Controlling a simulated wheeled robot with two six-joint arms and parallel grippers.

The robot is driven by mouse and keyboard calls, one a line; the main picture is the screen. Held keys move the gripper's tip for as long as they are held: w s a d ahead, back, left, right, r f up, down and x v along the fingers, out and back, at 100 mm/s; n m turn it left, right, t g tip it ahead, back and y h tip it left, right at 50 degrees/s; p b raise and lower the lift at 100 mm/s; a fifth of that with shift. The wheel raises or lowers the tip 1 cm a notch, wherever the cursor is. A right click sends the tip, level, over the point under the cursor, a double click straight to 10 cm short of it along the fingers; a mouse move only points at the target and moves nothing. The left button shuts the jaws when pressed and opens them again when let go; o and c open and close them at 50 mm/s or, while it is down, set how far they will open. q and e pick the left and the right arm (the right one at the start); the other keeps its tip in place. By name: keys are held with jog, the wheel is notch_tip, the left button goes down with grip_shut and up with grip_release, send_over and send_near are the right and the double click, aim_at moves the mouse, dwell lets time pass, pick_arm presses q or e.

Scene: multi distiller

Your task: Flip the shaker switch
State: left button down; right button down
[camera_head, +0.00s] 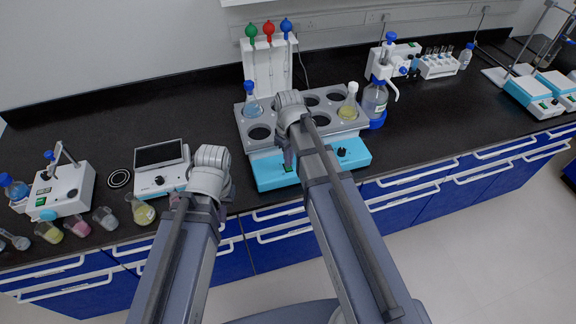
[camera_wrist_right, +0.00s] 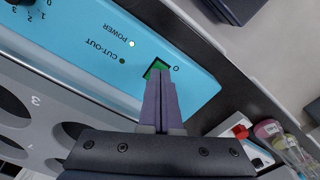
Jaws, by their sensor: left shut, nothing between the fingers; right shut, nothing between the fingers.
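The shaker (camera_head: 268,176) stands on the black bench in the head view, with a light blue front and a grey top plate with round holes. Its green rocker switch (camera_wrist_right: 153,69) shows in the right wrist view, beside a "0" mark on the blue panel. My right gripper (camera_wrist_right: 158,76) is shut and empty, its fingertips at the switch and covering part of it; I cannot tell whether they press it. In the head view the right gripper (camera_head: 289,158) is partly hidden by its arm.
The shaker holds a blue-stoppered flask (camera_head: 251,104) and a yellow flask (camera_head: 349,108). A pipette stand (camera_head: 268,66) is behind it, and a blue-capped bottle (camera_head: 374,98) is close to its right. A screen device (camera_head: 161,166) and several small flasks stand left.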

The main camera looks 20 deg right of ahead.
jog(key=shift+f+b, duration=0.8)
jog(key=shift+f, duration=0.1)
jog(key=shift+r, duration=0.2)
notch_tip(320, 180, up, 7)
jog(key=p, duration=0.7)
jog(key=shift+f, duration=0.1)
dwell(0.4)
jog(key=shift+s+a, duration=0.15)
jog(key=s+a+f+m+h+b, duration=0.1)
jog(key=s+a+m, duration=0.1)
jog(key=s+a, duration=0.8)
jog(key=s, duration=0.4)
jog(key=shift+m, duration=0.3)
jog(key=shift+a+f, duration=0.1)
